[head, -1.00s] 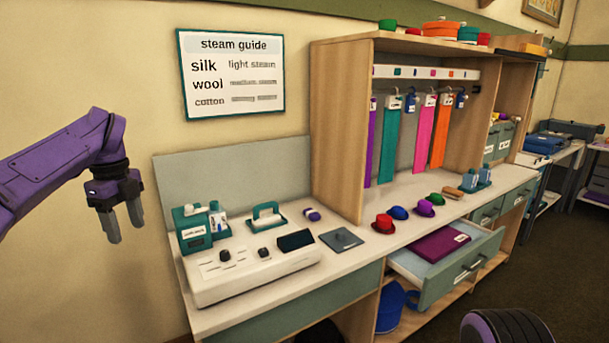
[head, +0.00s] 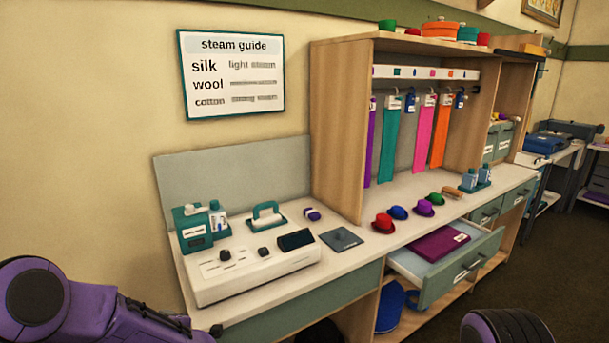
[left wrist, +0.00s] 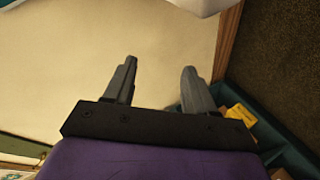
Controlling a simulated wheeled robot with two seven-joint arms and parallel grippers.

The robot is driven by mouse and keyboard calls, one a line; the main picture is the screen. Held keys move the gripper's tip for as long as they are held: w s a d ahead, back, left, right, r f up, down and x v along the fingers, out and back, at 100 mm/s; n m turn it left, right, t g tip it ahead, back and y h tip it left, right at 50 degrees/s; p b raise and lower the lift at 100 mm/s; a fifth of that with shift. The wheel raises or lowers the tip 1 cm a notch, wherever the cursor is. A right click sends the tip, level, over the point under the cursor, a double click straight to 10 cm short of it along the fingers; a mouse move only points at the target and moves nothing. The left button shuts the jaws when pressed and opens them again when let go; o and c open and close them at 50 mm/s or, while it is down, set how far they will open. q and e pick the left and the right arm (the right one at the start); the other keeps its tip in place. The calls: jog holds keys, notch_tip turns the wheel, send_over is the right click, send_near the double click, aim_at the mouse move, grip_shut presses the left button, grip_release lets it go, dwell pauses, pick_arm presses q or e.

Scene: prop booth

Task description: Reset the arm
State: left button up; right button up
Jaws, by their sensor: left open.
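My left arm, purple, is low at the bottom left of the head view, in front of the counter's near end. Its gripper is out of sight there. In the left wrist view my left gripper (left wrist: 156,85) has its two grey fingers apart, with nothing between them. A plain pale surface lies beyond the fingers. My right gripper does not show; only a purple and black rounded part of mine is at the bottom right of the head view.
The white steam console (head: 255,262) stands on the counter's near end. Small hats, including a red hat (head: 383,223), sit farther along. A drawer (head: 462,272) is pulled out, holding a purple folded item (head: 440,243).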

pick_arm(q)
jog(key=s+d+f+m+h, duration=0.4)
jog(key=s+f+m, duration=0.4)
jog(key=s+f, duration=0.35)
jog(key=s+f+m+g+h, duration=0.1)
jog(key=s+f+m+g, duration=0.2)
jog(key=s, duration=1)
jog(key=s+f+m+g+h, duration=0.1)
jog(key=s+f, duration=0.4)
jog(key=s, duration=0.8)
jog(key=m+g, duration=0.1)
jog(key=m, duration=0.1)
jog(key=shift+s+d+m+g+h, duration=0.15)
jog(key=shift+s+m+g+h, duration=0.15)
jog(key=shift+s+m+g, duration=0.1)
jog(key=shift+w+r, duration=0.1)
jog(key=shift+c, duration=0.3)
